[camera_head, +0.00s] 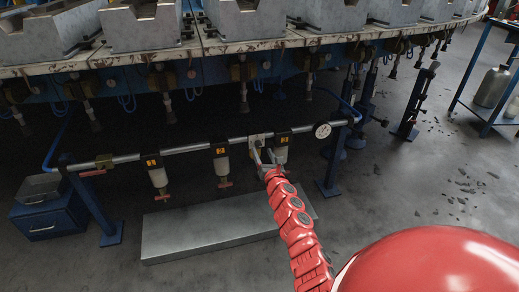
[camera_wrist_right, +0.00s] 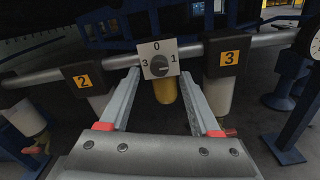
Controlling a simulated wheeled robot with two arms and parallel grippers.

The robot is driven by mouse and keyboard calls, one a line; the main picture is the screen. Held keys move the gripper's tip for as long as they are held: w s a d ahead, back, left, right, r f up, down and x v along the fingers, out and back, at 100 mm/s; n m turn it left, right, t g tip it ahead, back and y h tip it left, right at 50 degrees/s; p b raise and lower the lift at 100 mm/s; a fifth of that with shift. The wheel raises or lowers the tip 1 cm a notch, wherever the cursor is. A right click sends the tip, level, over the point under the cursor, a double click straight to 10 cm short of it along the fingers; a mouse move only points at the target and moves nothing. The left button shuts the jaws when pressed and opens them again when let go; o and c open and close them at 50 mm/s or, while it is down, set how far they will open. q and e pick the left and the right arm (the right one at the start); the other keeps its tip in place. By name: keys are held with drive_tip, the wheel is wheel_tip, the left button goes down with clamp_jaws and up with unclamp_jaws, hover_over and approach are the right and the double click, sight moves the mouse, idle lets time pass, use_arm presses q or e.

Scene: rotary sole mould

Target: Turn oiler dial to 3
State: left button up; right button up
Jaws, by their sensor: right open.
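The oiler dial (camera_wrist_right: 158,66) is a dark grey round knob on a white square plate on the pipe, between units 2 and 3. The plate shows 0 at the top, 3 on the left and 1 on the right; where the knob points is too small to tell. A yellowish bowl (camera_wrist_right: 165,91) hangs below it. My right gripper (camera_wrist_right: 158,72) is open, its fingers on either side of the dial plate in the wrist view; contact cannot be told. In the head view this gripper (camera_head: 264,158) is at the pipe and partly covers the dial area. My left gripper is not in view.
The pipe (camera_head: 190,148) carries numbered units and a pressure gauge (camera_head: 323,130). Red-handled valves hang below. A grey slab (camera_head: 190,235) lies on the floor under it. The machine table with moulds (camera_head: 145,25) overhangs behind. A blue box (camera_head: 45,218) stands left.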

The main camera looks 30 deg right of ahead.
sight(259, 146)
drive_tip(key=x, duration=0.3)
drive_tip(key=shift+w+d+b, duration=0.15)
drive_tip(key=shift+w+b, duration=0.2)
drive_tip(key=shift+b, duration=0.05)
drive_tip(key=shift+w, duration=0.4)
clamp_jaws()
